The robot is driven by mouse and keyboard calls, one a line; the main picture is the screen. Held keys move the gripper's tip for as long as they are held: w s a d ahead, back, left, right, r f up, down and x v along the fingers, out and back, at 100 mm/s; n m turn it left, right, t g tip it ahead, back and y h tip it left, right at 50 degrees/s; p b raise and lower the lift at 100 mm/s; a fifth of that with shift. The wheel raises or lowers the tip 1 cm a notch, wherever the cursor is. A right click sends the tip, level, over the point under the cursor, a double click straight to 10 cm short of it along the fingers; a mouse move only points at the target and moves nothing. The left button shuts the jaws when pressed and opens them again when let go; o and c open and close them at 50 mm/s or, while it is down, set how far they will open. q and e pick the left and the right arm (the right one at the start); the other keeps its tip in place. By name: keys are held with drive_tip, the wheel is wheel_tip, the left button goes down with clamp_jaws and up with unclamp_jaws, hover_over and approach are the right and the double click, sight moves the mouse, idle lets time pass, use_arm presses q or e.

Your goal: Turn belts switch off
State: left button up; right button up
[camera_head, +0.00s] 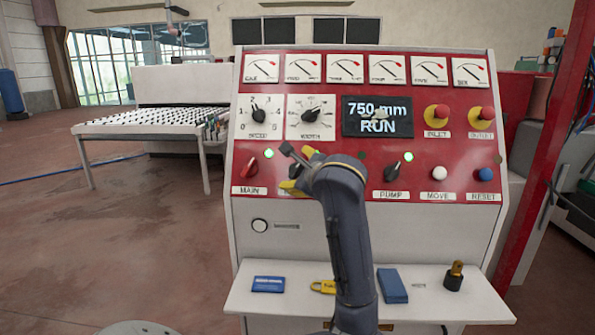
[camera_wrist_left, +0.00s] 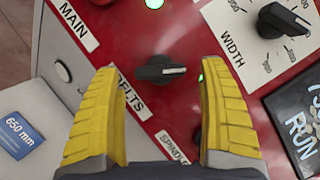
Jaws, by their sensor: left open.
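The belts switch (camera_wrist_left: 160,69) is a black rotary knob on the red panel, seen in the left wrist view. Its handle lies across that picture, with a white mark on its right end. A green lamp (camera_wrist_left: 201,77) beside it is lit. The BELTS label (camera_wrist_left: 131,96) is partly covered by a finger. My left gripper (camera_wrist_left: 160,72) is open, its yellow fingers on either side of the knob with gaps to both. In the head view, my left gripper (camera_head: 292,168) is at the panel and hides the belts switch. My right gripper is in neither view.
The red MAIN switch (camera_head: 247,167) and black PUMP switch (camera_head: 393,171) flank the hidden area. The shelf (camera_head: 240,300) below holds a blue card (camera_head: 268,284), a yellow padlock-like item (camera_head: 323,286) and a blue block (camera_head: 392,286).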

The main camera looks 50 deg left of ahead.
use_arm(q)
drive_tip(key=shift+x, duration=0.85)
